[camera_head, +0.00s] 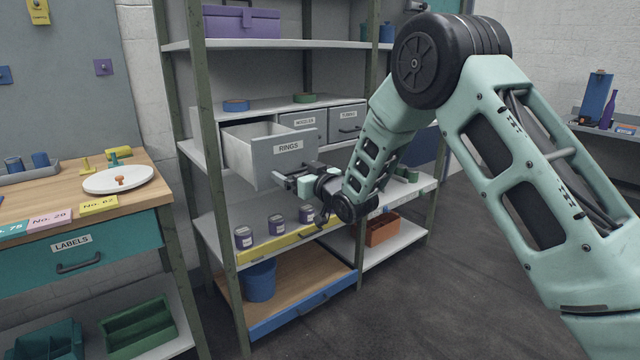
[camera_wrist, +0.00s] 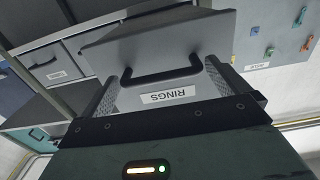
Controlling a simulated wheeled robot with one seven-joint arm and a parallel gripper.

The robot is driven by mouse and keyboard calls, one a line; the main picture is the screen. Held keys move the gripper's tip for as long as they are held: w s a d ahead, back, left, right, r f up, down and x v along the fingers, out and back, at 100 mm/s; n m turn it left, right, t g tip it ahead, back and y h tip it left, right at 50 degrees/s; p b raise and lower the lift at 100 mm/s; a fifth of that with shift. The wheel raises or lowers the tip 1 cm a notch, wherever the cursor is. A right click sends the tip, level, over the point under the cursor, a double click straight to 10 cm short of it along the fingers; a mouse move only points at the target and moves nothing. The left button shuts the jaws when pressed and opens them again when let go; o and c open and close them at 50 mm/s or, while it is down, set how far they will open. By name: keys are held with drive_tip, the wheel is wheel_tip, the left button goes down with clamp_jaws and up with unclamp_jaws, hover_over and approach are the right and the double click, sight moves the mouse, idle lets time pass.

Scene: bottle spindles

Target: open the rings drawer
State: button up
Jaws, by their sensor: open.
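The rings drawer (camera_head: 270,160) is a grey drawer with a white RINGS label on its front. It stands well out from the grey cabinet on the shelf, and the part of its inside that shows looks empty. Its front also shows in the wrist view (camera_wrist: 215,35), with a dark bar handle (camera_wrist: 160,72). My gripper (camera_head: 284,179) is open at the lower part of the drawer front. In the wrist view its two fingers (camera_wrist: 162,82) are apart on either side of the handle. I cannot tell whether they touch it.
Two shut grey drawers (camera_head: 347,122) are to the right of the rings drawer. Small dark jars (camera_head: 276,224) stand on the shelf below, with an orange bin (camera_head: 382,229) further right. A wooden bench (camera_head: 120,210) with a teal LABELS drawer (camera_head: 85,256) is at the left.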

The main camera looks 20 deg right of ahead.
drive_tip(key=b+v, duration=0.1)
drive_tip(key=v, duration=1.5)
drive_tip(key=shift+s, duration=0.15)
